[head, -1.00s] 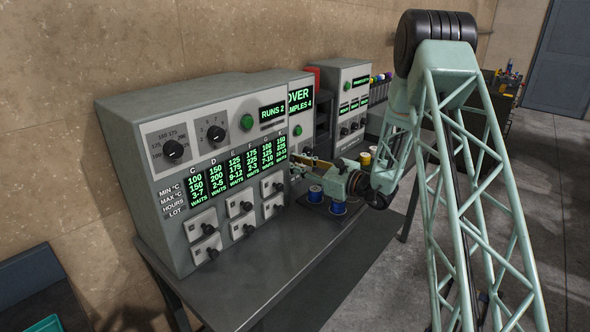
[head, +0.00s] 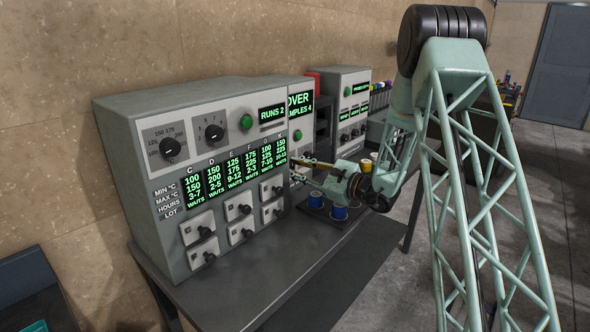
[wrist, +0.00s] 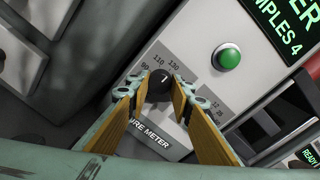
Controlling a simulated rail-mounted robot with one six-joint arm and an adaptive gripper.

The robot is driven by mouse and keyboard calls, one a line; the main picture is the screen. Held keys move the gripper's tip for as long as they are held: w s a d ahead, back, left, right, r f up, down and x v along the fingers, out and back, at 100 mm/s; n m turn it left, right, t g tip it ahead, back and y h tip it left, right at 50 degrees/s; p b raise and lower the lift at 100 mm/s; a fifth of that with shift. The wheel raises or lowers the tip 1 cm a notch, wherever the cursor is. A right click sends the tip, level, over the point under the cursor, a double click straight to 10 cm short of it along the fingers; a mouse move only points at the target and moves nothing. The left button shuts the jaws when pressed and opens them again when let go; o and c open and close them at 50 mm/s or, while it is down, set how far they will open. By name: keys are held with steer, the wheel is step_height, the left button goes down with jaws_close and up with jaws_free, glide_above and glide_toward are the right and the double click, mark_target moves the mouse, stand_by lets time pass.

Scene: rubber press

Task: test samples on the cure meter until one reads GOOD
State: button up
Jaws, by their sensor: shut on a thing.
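The cure meter (head: 296,85) stands on the bench behind the large press panel. In the wrist view my gripper (wrist: 159,78) is shut on the black dial knob (wrist: 160,87) above the "CURE METER" label, with one yellow-padded finger on each side. The green button (wrist: 227,57) is right of the knob, apart from the fingers. Blue spool-like samples (head: 339,212) stand on a dark tray below my gripper; yellow and white ones (head: 366,165) are farther back.
The large panel (head: 200,112) with dials, "RUNS 2" and a green lot table stands left of my gripper. Another instrument (head: 350,95) with green readouts is behind the meter. The bench front (head: 250,290) is clear.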

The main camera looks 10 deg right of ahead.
steer(key=o, duration=0.8)
steer(key=shift+o, duration=0.2)
steer(key=shift+s, duration=0.1)
steer(key=v, duration=1.1)
steer(key=shift+s+d, duration=0.25)
steer(key=shift+s, duration=0.1)
